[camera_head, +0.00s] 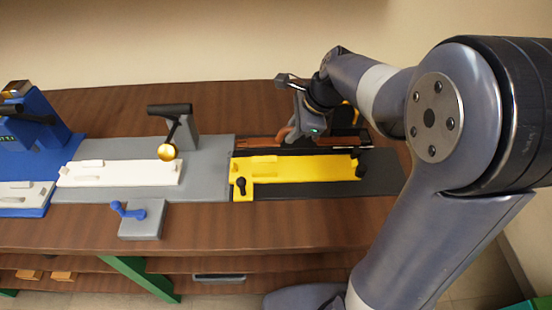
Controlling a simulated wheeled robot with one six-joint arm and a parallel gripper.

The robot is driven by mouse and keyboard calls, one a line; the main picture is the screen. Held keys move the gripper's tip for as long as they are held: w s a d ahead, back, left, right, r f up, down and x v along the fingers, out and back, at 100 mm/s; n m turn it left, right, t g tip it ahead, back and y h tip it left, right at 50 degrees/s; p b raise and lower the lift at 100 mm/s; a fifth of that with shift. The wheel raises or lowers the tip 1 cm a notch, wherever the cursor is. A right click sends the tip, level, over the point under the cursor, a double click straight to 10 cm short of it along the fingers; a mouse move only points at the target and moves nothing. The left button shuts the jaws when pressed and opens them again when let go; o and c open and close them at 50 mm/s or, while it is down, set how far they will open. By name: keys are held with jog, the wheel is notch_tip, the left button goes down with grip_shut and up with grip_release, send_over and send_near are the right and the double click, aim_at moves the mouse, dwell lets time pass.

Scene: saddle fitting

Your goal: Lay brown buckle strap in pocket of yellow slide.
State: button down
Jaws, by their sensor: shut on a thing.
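The yellow slide (310,170) lies on a dark base plate (320,189) on the right half of the bench, with a raised yellow block at its left part. Its pocket is not clear from this angle. My gripper (291,133) is above the back edge of the slide's station, pointing down. It is shut on a brown strap (262,142), a long thin brown piece that shows on both sides of the gripper, behind the slide. My gripper hides part of the strap, and I cannot tell its height above what is below.
A black tray (366,134) stands behind the slide at right. Black knobs (240,186) sit at the slide's ends. To the left are a grey station with a white slide (120,174), a lever with a gold ball (167,152), and a blue machine (40,130).

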notch_tip(320, 180, down, 10)
jog(key=shift+r, duration=0.1)
dwell(0.4)
jog(key=shift+f+b, duration=0.2)
jog(key=shift+b, duration=0.2)
jog(key=c, duration=1.4)
grip_release()
jog(key=shift+r, duration=0.1)
jog(key=v, duration=1.2)
jog(key=shift+a+r+p, duration=0.1)
jog(key=shift+r+p, duration=0.05)
jog(key=shift+p, duration=0.25)
